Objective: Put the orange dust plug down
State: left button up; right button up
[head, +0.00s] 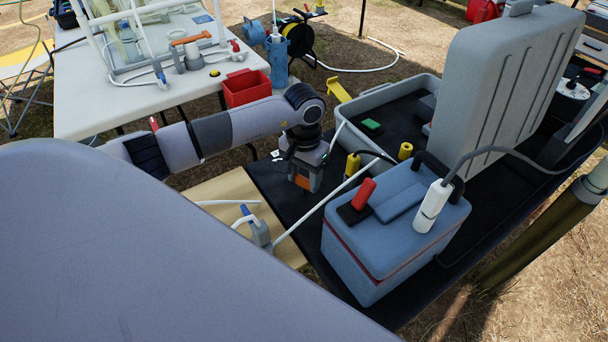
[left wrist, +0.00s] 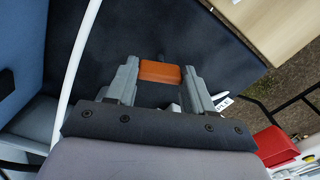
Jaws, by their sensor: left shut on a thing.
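The orange dust plug (left wrist: 160,71) is between the two fingers of my left gripper (left wrist: 160,84) in the left wrist view. In the head view my left gripper (head: 303,184) points down over the black mat (head: 283,205), beside the blue cooler box. The orange plug (head: 302,182) shows as a small patch between its fingers. The gripper is shut on the plug. I cannot tell whether the plug touches the mat. My right gripper is not in view.
The blue cooler box (head: 385,240) stands right of the gripper, with a grey open case (head: 385,90) behind. A white tube (head: 315,205) runs close by. A wooden board (head: 225,190) lies left of the mat.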

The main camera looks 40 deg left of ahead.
aim_at(303, 178)
pick_arm(q)
jog(key=shift+f, duration=0.3)
jog(key=o, duration=0.9)
jog(key=shift+o, duration=0.2)
jog(key=shift+r, duration=0.15)
jog(key=shift+r+p, duration=0.5)
notch_tip(303, 178, up, 12)
jog(key=b, duration=0.1)
jog(key=shift+s, duration=0.1)
